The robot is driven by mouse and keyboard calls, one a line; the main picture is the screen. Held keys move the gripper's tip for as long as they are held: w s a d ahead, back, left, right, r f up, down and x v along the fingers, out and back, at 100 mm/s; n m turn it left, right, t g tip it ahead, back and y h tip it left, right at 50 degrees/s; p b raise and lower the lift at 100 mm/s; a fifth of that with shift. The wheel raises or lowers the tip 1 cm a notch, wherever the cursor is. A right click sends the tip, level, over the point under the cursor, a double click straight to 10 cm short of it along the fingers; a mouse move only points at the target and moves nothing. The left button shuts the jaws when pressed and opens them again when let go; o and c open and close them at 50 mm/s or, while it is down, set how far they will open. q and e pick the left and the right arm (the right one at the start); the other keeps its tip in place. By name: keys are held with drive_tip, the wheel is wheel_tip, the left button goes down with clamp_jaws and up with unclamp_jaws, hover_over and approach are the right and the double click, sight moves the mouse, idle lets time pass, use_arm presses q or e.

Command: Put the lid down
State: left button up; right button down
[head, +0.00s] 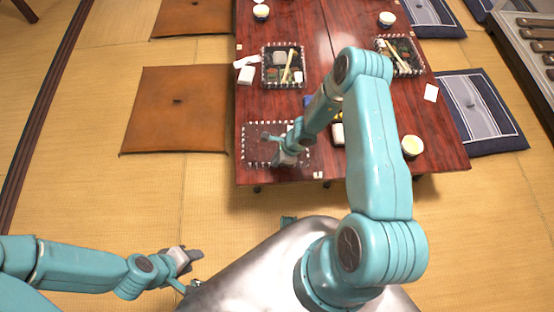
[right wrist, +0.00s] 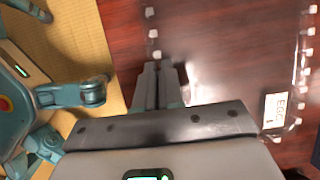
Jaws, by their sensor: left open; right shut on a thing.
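A clear lid (head: 262,150) with white bead-like marks along its rim shows over the near left corner of the red table. In the right wrist view, the clear lid (right wrist: 225,60) spans the picture above the fingers. My right gripper (head: 282,152) is at the lid's near side, shut on its edge; the fingers (right wrist: 160,72) are close together in the right wrist view. I cannot tell whether the lid touches the table. My left gripper (head: 192,268) is open and empty, low at the left, away from the table.
The red table (head: 225,40) carries two lunch boxes, left (head: 270,72) and right (head: 415,68), with food and chopsticks. A yellow-filled cup (head: 412,146) stands near the right edge. A small card marked "EGG" (right wrist: 278,108) is by the lid. An orange cushion (head: 175,110) lies left of the table.

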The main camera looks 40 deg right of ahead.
drive_tip(key=shift+f+b, duration=0.25)
drive_tip(key=shift+b, duration=0.05)
drive_tip(key=c, duration=1.3)
unclamp_jaws()
drive_tip(key=shift+r, duration=0.1)
drive_tip(key=shift+r+p, duration=0.15)
drive_tip(key=shift+p, duration=0.15)
drive_tip(key=p+v, duration=0.6)
drive_tip(key=v, duration=0.6)
drive_tip(key=s+a+r+n+g, duration=0.1)
drive_tip(key=s+a+r+n, duration=0.2)
drive_tip(key=s+a+n, duration=0.5)
drive_tip(key=s+a+r+n+g, duration=0.15)
drive_tip(key=s+a+n, duration=0.25)
drive_tip(key=a+n, duration=0.9)
drive_tip(key=shift+n, duration=0.8)
drive_tip(key=p+v, duration=0.4)
drive_tip(key=a+p+v, duration=0.1)
drive_tip(key=p+v, duration=0.2)
drive_tip(key=v, duration=0.1)
drive_tip(key=p+v, duration=0.4)
drive_tip(key=shift+w+a+r+p, duration=0.1)
drive_tip(key=shift+a+r+p, duration=0.15)
drive_tip(key=shift+a+p, duration=0.05)
